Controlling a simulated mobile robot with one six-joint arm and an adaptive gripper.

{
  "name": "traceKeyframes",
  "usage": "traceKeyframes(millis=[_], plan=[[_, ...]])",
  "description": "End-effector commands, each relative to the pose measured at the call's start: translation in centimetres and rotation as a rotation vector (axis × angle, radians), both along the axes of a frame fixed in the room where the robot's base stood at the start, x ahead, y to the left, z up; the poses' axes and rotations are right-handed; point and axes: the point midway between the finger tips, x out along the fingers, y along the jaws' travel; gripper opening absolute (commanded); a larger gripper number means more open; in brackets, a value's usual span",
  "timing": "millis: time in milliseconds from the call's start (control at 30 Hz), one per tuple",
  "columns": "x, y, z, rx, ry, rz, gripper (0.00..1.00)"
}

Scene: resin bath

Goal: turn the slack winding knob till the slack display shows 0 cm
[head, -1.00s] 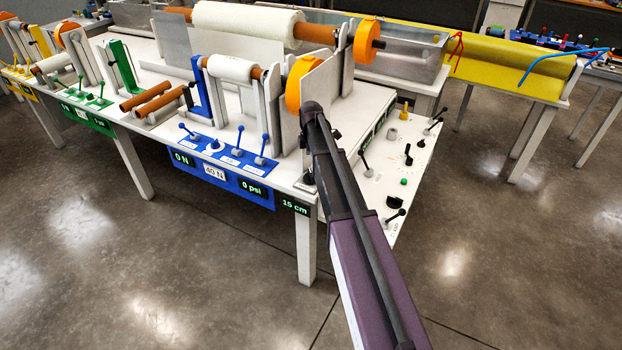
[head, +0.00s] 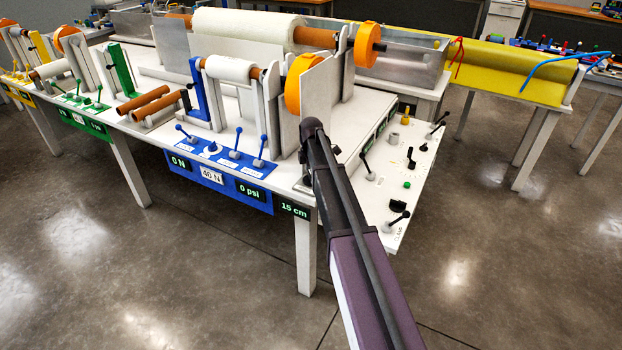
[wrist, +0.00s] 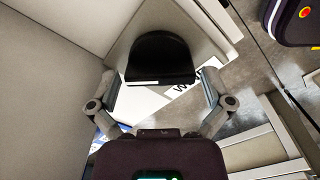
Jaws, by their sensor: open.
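The slack display (head: 295,210) at the table's front corner reads 15 cm in green. In the wrist view a black, round-topped knob (wrist: 160,58) stands by a white label whose visible letters begin with "W"; it appears to be the slack winding knob. My gripper (wrist: 159,82) is open, with one finger to the left and one to the right of the knob's lower part. I cannot tell whether either finger touches it. In the head view my arm hides the gripper and this knob.
A blue control panel (head: 215,184) with levers is on the table's front edge, left of the display. A white side panel (head: 425,175) with levers and small knobs lies right of my arm. A grey upright plate (head: 318,95) and an orange wheel (head: 298,85) stand close by.

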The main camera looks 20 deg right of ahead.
Motion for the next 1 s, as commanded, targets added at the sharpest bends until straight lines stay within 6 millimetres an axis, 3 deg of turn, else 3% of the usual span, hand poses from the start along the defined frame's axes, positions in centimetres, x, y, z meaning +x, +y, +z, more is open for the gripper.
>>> traceKeyframes(millis=[367,567,1000], plan=[[0.00,0.00,-0.10,0.000,0.000,0.000,0.97],[0.00,0.00,-0.10,0.000,0.000,0.000,0.38],[-0.02,0.00,-0.11,0.000,0.000,-0.046,0.38]])
